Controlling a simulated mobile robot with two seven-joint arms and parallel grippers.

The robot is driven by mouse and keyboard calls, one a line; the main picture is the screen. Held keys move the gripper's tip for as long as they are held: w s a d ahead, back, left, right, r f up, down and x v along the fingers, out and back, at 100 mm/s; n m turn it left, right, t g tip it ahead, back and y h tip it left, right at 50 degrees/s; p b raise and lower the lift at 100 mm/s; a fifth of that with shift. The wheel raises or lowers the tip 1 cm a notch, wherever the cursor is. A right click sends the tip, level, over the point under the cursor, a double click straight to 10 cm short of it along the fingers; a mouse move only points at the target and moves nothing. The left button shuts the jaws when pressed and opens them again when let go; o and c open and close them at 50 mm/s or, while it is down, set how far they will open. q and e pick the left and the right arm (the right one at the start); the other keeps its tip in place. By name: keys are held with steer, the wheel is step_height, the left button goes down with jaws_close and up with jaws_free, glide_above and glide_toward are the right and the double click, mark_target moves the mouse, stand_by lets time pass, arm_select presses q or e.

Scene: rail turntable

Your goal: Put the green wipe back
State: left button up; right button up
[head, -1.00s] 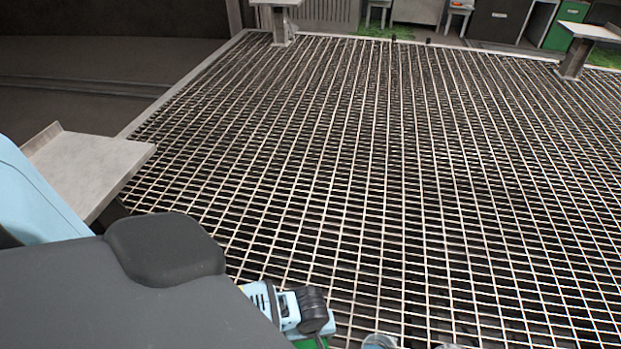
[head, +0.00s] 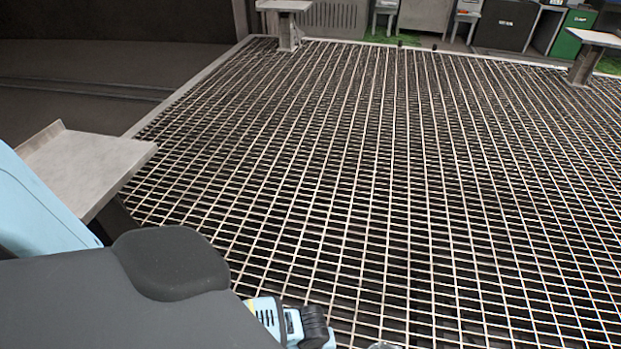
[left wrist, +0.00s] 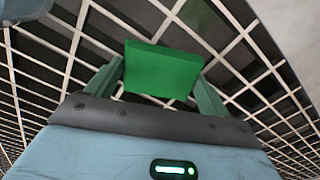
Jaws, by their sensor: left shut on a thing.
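In the left wrist view my left gripper (left wrist: 155,85) is shut on the green wipe (left wrist: 160,70). The wipe shows as a bright green block between the two green fingers, held above the grating. My right gripper is not in view.
Metal grating (head: 380,180) covers most of the floor and is clear. A grey table (head: 85,165) stands at the left. Small pedestal tables stand at the far edge (head: 285,6) and far right (head: 598,38). A green cabinet (head: 568,35) and dark boxes stand behind.

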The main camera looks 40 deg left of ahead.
arm_select(q)
steer(key=shift+s+f, duration=0.15)
steer(key=shift+f, duration=0.3)
steer(key=shift+s+f+b, duration=0.15)
steer(key=shift+b, duration=0.15)
steer(key=o, duration=0.7)
steer(key=shift+s, duration=0.1)
steer(key=shift+c, duration=0.2)
steer(key=shift+o, duration=0.8)
steer(key=shift+d+f, duration=0.1)
steer(key=shift+f, duration=0.05)
steer(key=shift+r+p, duration=0.3)
steer(key=shift+r, duration=0.25)
step_height(320, 180, up, 12)
steer(key=p, duration=0.4)
steer(key=shift+w+r, duration=0.2)
steer(key=shift+w, duration=0.1)
